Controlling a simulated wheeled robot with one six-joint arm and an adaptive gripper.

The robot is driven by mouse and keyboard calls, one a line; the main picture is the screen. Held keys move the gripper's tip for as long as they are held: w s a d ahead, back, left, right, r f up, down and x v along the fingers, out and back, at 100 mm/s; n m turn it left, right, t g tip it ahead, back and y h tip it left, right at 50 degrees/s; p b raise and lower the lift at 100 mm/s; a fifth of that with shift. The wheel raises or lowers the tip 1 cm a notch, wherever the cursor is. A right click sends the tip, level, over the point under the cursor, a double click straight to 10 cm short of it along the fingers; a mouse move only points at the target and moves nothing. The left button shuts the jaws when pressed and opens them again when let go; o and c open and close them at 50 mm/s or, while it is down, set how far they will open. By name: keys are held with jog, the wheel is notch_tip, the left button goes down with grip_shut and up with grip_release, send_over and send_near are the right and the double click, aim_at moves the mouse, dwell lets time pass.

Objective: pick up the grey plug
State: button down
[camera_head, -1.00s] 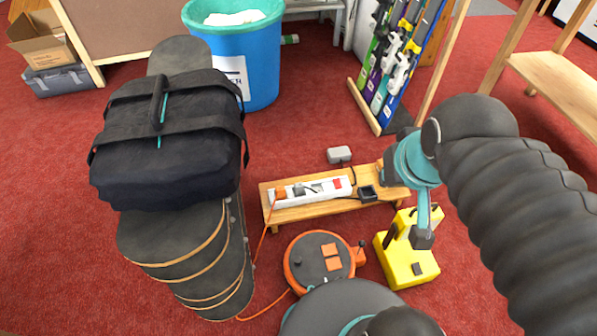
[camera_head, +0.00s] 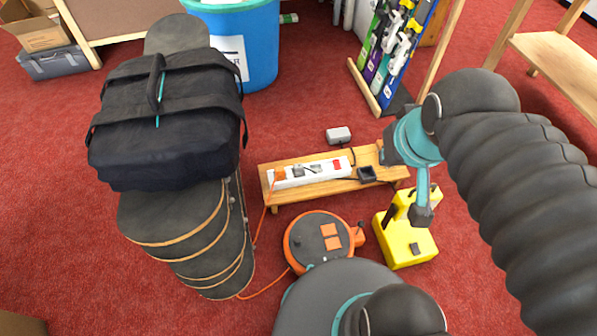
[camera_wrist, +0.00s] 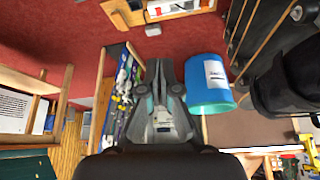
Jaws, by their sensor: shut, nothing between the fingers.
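A small grey plug (camera_head: 298,170) sits in the white power strip (camera_head: 325,170), just right of an orange plug (camera_head: 280,175). The strip lies on a low wooden bench (camera_head: 290,195) on the red carpet. In the wrist view, part of the strip (camera_wrist: 178,8) shows at the top edge; I cannot make out the grey plug there. My gripper (camera_wrist: 157,68) is shut and empty, apart from the strip. In the head view, only a dark part of my gripper (camera_head: 389,147) shows beside the bench's right end; its fingertips are not clear.
A grey box (camera_head: 338,134) lies behind the bench, and a black adapter (camera_head: 367,174) sits on its right end. An orange cable reel (camera_head: 322,240) and a yellow case (camera_head: 405,240) stand in front. Stacked skateboards with a black bag (camera_head: 165,120) are left; a blue bin (camera_head: 235,50) is behind.

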jog(key=c, duration=1.2)
grip_release()
jog(key=shift+a+f, duration=0.1)
jog(key=shift+f, duration=0.05)
jog(key=o, duration=0.3)
jog(key=w+f, duration=0.1)
jog(key=f+g, duration=0.1)
jog(key=f, duration=0.1)
jog(key=w+a+f+g, duration=0.1)
jog(key=shift+w+a+f+n, duration=0.1)
jog(key=shift+w+f+n, duration=0.15)
jog(key=shift+w+n, duration=0.05)
jog(key=n+g+b, duration=0.2)
jog(key=n+g, duration=0.2)
jog(key=n, duration=1.6)
send_over(299, 165)
notch_tip(299, 165, down, 33)
notch_tip(299, 165, down, 13)
jog(key=shift+s+a+r, duration=0.1)
jog(key=shift+r, duration=0.05)
